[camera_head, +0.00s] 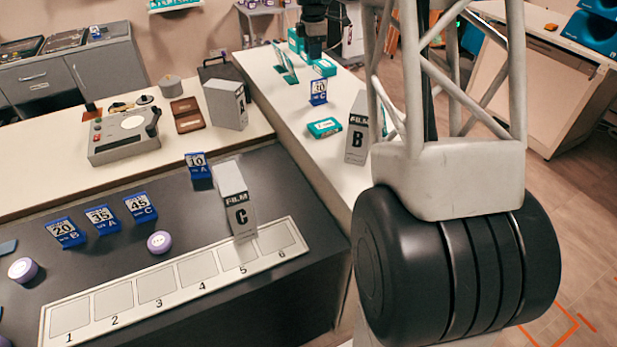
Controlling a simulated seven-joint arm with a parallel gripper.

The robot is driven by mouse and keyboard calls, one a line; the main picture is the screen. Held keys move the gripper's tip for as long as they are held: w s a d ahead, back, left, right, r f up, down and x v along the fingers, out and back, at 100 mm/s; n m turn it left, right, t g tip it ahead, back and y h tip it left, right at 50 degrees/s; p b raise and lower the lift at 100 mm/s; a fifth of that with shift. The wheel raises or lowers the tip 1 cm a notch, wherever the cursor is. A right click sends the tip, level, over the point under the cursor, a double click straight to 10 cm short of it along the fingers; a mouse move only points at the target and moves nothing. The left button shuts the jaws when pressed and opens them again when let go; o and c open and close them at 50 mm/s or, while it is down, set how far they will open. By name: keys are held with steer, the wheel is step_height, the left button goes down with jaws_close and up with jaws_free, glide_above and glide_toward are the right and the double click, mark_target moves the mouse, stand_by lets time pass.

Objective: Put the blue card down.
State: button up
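A blue card marked 30 C (318,92) appears upright on the white counter at upper centre, between teal boxes. What looks like my gripper (313,52) is a dark shape pointing down above and behind this card in the picture, with a visible gap between them. Its fingers are too small and dark to tell open from shut. Other blue cards stand on the black table: 20 B (66,232), 35 A (102,219), 45 C (140,208) and 10 A (198,166).
A white strip with numbered squares (115,299) lies along the black table's front. Film box C (239,208) stands at its right part; film box B (357,138) stands on the white counter (300,128). Purple-lidded tubs (159,242) and a teal box (324,128) are nearby. My arm hides the right.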

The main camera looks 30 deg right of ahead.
steer(key=s+a+r+m+t, duration=0.1)
steer(key=s+a+r+m, duration=0.3)
steer(key=s+a, duration=0.7)
steer(key=s+a+r+m, duration=0.45)
steer(key=s+a, duration=0.35)
steer(key=s, duration=0.7)
steer(key=s+a+f+m, duration=0.2)
steer(key=s, duration=0.6)
steer(key=s+a+f+m+t, duration=0.1)
steer(key=s+a+f+m, duration=0.1)
steer(key=s, duration=0.7)
steer(key=s+a+f+m, duration=0.3)
steer(key=s+a+m, duration=0.1)
steer(key=s, duration=0.4)
steer(key=shift+s, duration=0.4)
steer(key=shift+o, duration=0.4)
